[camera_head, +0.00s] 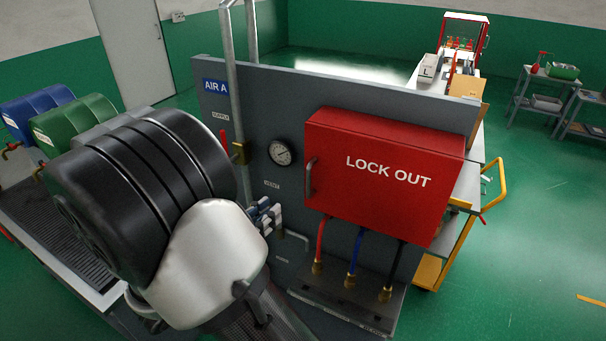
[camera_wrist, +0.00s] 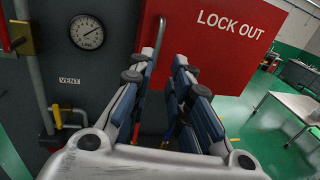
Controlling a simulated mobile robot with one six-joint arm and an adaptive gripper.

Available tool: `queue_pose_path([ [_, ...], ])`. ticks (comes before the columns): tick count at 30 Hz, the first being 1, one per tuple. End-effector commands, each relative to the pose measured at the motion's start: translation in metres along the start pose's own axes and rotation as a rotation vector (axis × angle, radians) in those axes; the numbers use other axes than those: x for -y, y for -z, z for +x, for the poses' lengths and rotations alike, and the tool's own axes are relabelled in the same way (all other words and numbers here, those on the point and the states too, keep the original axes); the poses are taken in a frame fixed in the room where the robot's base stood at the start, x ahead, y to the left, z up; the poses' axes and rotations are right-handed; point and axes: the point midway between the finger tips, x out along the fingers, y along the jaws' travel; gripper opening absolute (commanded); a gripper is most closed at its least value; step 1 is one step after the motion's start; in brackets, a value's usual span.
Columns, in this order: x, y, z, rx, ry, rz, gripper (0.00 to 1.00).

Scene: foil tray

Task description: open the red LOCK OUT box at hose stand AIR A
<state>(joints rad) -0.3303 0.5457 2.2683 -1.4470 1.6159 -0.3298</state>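The red LOCK OUT box (camera_head: 375,205) is mounted on the grey panel of stand AIR A, with its front door shut. Its grey bar handle (camera_head: 309,178) stands upright near the left edge of the door. In the wrist view the box (camera_wrist: 210,60) fills the upper middle, with the handle (camera_wrist: 157,48) near the left fingertip. My gripper (camera_head: 268,212) is left of and below the handle in the head view. In the wrist view my gripper (camera_wrist: 165,72) is open, with a gap between its fingers. The handle's lower part is partly hidden by the left finger; contact cannot be told.
A gauge (camera_head: 281,152) and a vertical pipe (camera_head: 237,90) with a brass valve are left of the box. Red, blue and black hoses (camera_head: 353,255) hang below it. A yellow-handled cart (camera_head: 470,225) stands behind at right.

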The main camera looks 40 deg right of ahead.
Motion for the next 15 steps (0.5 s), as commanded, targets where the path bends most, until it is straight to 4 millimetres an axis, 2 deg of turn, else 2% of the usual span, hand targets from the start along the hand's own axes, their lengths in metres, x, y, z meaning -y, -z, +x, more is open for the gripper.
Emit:
queue_pose_path([
  [3, 0.002, 0.0, 0.027, -0.002, 0.008, -0.001, 0.18],
  [15, 0.003, -0.001, 0.113, -0.002, 0.008, 0.001, 0.18],
])
